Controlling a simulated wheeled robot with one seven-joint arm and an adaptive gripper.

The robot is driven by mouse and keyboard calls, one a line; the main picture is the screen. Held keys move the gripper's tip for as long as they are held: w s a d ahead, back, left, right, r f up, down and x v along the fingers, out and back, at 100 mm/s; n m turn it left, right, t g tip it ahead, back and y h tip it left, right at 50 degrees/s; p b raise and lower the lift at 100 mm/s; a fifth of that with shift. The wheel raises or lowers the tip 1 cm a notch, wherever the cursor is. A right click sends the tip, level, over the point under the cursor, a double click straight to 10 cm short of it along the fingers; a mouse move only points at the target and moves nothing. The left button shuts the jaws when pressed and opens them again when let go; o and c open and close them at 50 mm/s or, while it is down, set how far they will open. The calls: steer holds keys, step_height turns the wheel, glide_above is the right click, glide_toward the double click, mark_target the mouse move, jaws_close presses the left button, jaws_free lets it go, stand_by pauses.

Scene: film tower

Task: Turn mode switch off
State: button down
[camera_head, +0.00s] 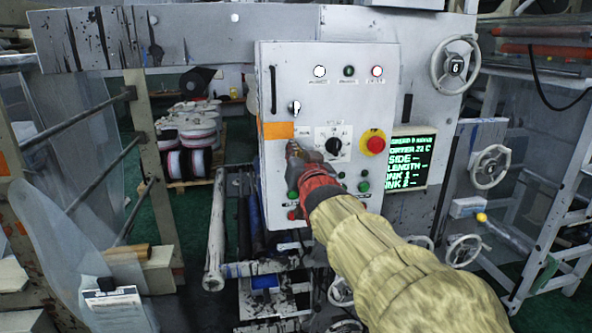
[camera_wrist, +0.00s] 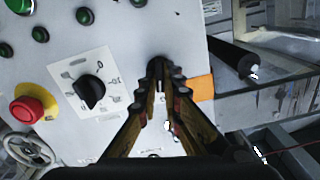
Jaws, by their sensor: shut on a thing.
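A black rotary knob (camera_head: 335,146) on a white label plate is on the grey control panel (camera_head: 345,85). It also shows in the wrist view (camera_wrist: 88,90), left of my fingers. A silver switch (camera_head: 294,107) sits higher on the panel, above the right end of an orange label (camera_head: 278,130). No readable name shows which is the mode switch. My gripper (camera_head: 293,150) is in front of the panel, below the silver switch and left of the black knob, apart from both.
A red emergency stop (camera_head: 375,144) on yellow is right of the black knob. Green buttons (camera_head: 363,187) are low on the panel. A black handle (camera_head: 273,90) runs along its left edge. A green text display (camera_head: 408,162) and handwheels (camera_head: 455,65) are to the right.

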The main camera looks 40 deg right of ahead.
steer(key=n+b, duration=0.4)
steer(key=n, duration=0.1)
steer(key=n+b, duration=0.4)
steer(key=n, duration=0.2)
steer(key=shift+w+a+f, duration=0.15)
steer(key=shift+a, duration=0.05)
steer(key=shift+n, duration=0.3)
steer(key=c, duration=2.1)
jaws_free()
steer(key=shift+o, duration=0.5)
steer(key=shift+o, duration=0.2)
